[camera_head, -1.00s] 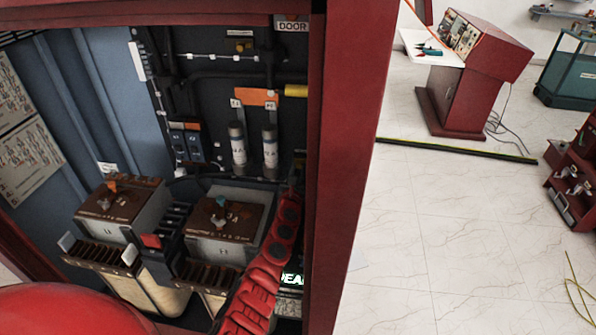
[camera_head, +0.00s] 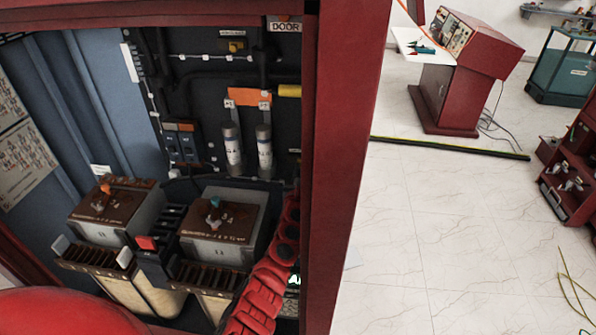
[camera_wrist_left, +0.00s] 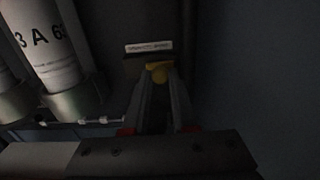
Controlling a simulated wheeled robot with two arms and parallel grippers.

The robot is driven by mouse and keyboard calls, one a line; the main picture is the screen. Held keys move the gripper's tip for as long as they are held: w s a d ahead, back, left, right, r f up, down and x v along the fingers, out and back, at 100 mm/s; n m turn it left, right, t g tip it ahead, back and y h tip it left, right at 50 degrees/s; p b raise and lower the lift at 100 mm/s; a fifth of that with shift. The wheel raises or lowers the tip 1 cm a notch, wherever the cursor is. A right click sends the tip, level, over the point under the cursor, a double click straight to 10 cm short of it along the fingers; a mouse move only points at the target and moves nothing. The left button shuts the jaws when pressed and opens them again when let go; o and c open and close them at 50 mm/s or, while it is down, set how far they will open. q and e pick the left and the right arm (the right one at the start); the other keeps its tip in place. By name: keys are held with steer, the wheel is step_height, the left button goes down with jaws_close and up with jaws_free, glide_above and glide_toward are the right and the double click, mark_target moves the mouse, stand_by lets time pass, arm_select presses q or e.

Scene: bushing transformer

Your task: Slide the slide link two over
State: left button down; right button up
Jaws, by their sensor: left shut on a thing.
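In the left wrist view, my left gripper (camera_wrist_left: 157,90) has its fingers shut on a small yellow knob (camera_wrist_left: 158,72). The knob sits just under a dark block with a white label (camera_wrist_left: 149,47), too blurred to read, so I cannot tell its number. In the head view my left gripper cannot be made out. A similar yellow knob (camera_head: 236,46) under a small label shows high on the cabinet's back panel. My right gripper is in neither view.
Two white cylinders (camera_head: 232,150) (camera_head: 265,150) stand on the back panel; they also show close at left in the wrist view (camera_wrist_left: 45,45). The red door post (camera_head: 349,150) hides the cabinet's right side. Brown-topped boxes (camera_head: 220,218) fill the lower cabinet. Tiled floor (camera_head: 430,240) is open at right.

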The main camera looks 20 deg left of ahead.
arm_select(q)
steer(key=c, duration=1)
jaws_free()
steer(key=shift+d, duration=0.2)
steer(key=o, duration=0.3)
steer(key=shift+d, duration=0.1)
steer(key=shift+s+r+p, duration=0.1)
steer(key=shift+s+p, duration=0.3)
steer(key=shift+p, duration=0.15)
steer(key=p+v, duration=0.3)
steer(key=v, duration=1.3)
steer(key=shift+s+f+p, duration=0.25)
steer(key=shift+s+p, duration=0.05)
steer(key=shift+p, duration=0.1)
